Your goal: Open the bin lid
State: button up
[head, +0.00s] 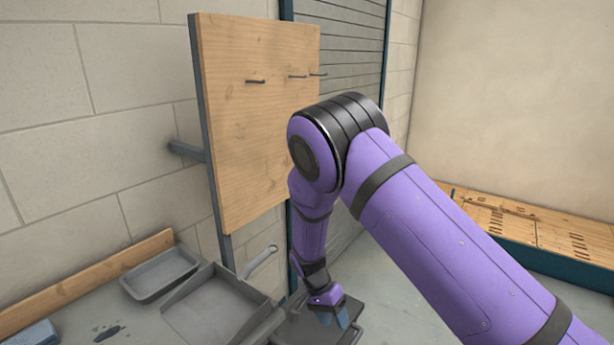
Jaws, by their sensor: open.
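A dark grey flat-topped thing, which looks like the bin with its lid (295,331), stands low at the bottom centre, right of the bench. It is cut off by the frame's lower edge, and my gripper hides part of its top. The lid looks flat and down, though its edges are hard to make out. My gripper (335,318) is purple with blue fingertips and points down over this top. It is open, with nothing seen between the fingers. I cannot tell whether it touches the lid.
A grey bench with a shallow tray (160,274) and a larger dustpan-like tray (215,305) with a raised handle lies left of the bin. A wooden board (258,130) with several hooks stands behind. A low wooden-topped platform (530,232) is at right; open floor lies before it.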

jog(key=s+d+r+n+t+y, duration=0.1)
jog(key=d+r, duration=0.3)
jog(key=r, duration=0.6)
jog(key=s+d+r+n+t+y, duration=0.15)
jog(key=d+r, duration=0.25)
jog(key=r, duration=0.7)
jog(key=s+d+r+y, duration=0.15)
jog(key=d+r, duration=0.25)
jog(key=r, duration=0.6)
jog(key=s+d+r+n+t, duration=0.2)
jog(key=s+d+r, duration=0.3)
jog(key=s, duration=0.5)
jog(key=s+d+r+n+t, duration=0.2)
jog(key=s+d+r, duration=0.4)
jog(key=s+r, duration=0.3)
jog(key=shift+s+d+r+t+y, duration=0.35)
jog(key=shift+s+t, duration=0.5)
jog(key=shift+s, duration=0.35)
jog(key=shift+s+f+n, duration=0.1)
jog(key=shift+s+n, duration=0.15)
jog(key=shift+s, duration=0.45)
